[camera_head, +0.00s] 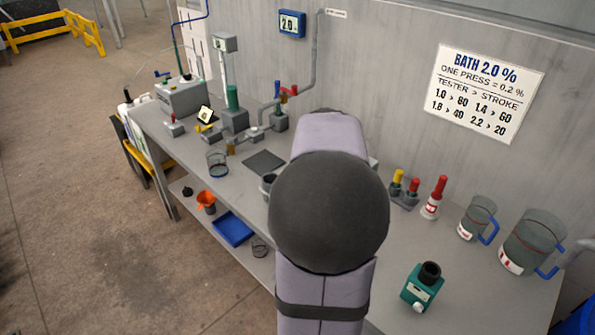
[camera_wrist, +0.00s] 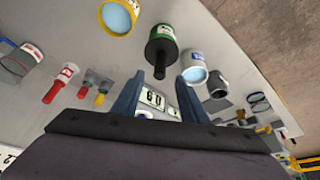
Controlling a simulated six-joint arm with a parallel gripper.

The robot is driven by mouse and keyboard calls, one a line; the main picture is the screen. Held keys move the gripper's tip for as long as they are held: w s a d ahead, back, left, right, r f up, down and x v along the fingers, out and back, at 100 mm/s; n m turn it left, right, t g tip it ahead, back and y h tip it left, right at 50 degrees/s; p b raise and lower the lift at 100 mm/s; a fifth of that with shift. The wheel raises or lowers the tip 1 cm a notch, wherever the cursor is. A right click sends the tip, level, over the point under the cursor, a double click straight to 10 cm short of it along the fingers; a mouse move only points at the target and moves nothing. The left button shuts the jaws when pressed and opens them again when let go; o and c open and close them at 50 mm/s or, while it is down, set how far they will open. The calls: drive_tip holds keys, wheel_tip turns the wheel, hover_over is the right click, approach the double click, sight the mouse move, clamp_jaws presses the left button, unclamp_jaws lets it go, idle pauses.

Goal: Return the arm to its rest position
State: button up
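In the head view my arm (camera_head: 330,215) rises in front of the bench, with its dark rounded joint toward the camera; my gripper is hidden there. In the wrist view my gripper (camera_wrist: 160,82) has its two blue-grey fingers spread apart, with no object seen clamped at their tips. A white panel with dark figures (camera_wrist: 154,98) shows between the fingers; what it belongs to is unclear. A green device with a black knob (camera_wrist: 165,42) lies beyond the fingertips. A green device with a dark top (camera_head: 416,290) stands on the bench at the front right.
The grey bench (camera_head: 470,282) runs along a wall with a bath sign (camera_head: 485,90). Two jugs with blue handles (camera_head: 480,217) (camera_head: 533,240) and a red-topped bottle (camera_head: 433,197) stand right of my arm. A blue tray (camera_head: 232,228) lies on the lower shelf.

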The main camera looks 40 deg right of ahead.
drive_tip(key=s+a+f+n+g+y, duration=0.25)
drive_tip(key=s+a+f, duration=0.25)
drive_tip(key=a+f, duration=0.5)
drive_tip(key=a+f+n+y, duration=0.1)
drive_tip(key=a+n, duration=0.8)
drive_tip(key=a, duration=1.5)
drive_tip(key=shift+w+a+f, duration=0.2)
drive_tip(key=shift+w, duration=0.05)
drive_tip(key=shift+f+n+y, duration=0.1)
drive_tip(key=shift+n+y, duration=0.15)
wheel_tip(320, 180, down, 29)
drive_tip(key=b, duration=2.8)
drive_tip(key=shift+r+b, duration=0.2)
drive_tip(key=shift+b, duration=0.2)
